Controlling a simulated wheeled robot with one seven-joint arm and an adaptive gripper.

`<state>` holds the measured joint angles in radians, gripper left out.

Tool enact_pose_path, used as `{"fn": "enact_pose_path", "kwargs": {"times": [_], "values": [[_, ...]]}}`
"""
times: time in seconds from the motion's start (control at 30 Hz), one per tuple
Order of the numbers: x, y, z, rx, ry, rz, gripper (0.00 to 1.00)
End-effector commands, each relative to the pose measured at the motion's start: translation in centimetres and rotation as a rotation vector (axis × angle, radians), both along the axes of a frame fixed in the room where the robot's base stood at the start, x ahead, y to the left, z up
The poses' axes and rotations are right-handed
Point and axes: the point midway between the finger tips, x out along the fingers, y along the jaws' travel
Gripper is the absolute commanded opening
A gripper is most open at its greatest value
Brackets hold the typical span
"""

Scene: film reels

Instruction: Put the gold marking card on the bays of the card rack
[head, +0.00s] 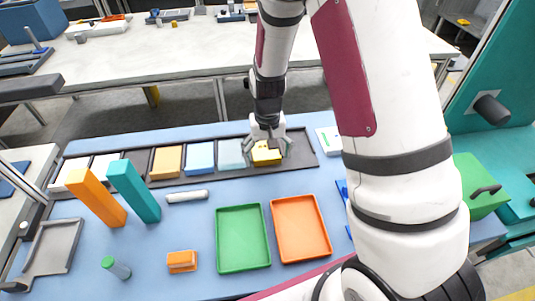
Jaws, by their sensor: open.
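The card rack (304,150) is a long dark tray along the back of the blue table, divided into several bays. The gold marking card (265,158) is in or over a bay toward the right end of the rack. My gripper (267,152) is open and points down, with its fingers on either side of the gold card. I cannot tell whether the fingers touch it or whether the card lies flat on the bay floor. The gripper hides part of the card's back.
Other rack bays hold white, tan (166,161) and pale blue (201,156) cards. An orange block (95,197) and a teal block (134,191) stand in front. Green (242,238) and orange (300,228) trays lie nearer. A green box (480,185) is at right.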

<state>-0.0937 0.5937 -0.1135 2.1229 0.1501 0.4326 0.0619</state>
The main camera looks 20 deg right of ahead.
Motion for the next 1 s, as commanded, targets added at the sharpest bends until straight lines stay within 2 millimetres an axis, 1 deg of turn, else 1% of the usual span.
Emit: {"fn": "enact_pose_path", "kwargs": {"times": [0.17, 0.4, 0.6, 0.8, 0.9, 0.97, 1.0], "values": [[0.1, 0.1, 1.9, 0.001, -0.005, 0.001, 0.86], [0.1, 0.0, 6.8, 0.001, -0.006, 0.001, 0.86], [0.1, 0.0, 10.3, 0.0, -0.004, 0.001, 0.86], [0.0, 0.0, 12.1, 0.0, -0.003, 0.001, 0.86], [-0.4, 0.0, 13.2, 0.005, -0.011, 0.004, 0.86], [-1.0, 0.1, 14.5, 0.01, -0.026, 0.009, 0.86], [-1.6, 0.1, 15.5, 0.014, -0.036, 0.014, 0.86]]}}
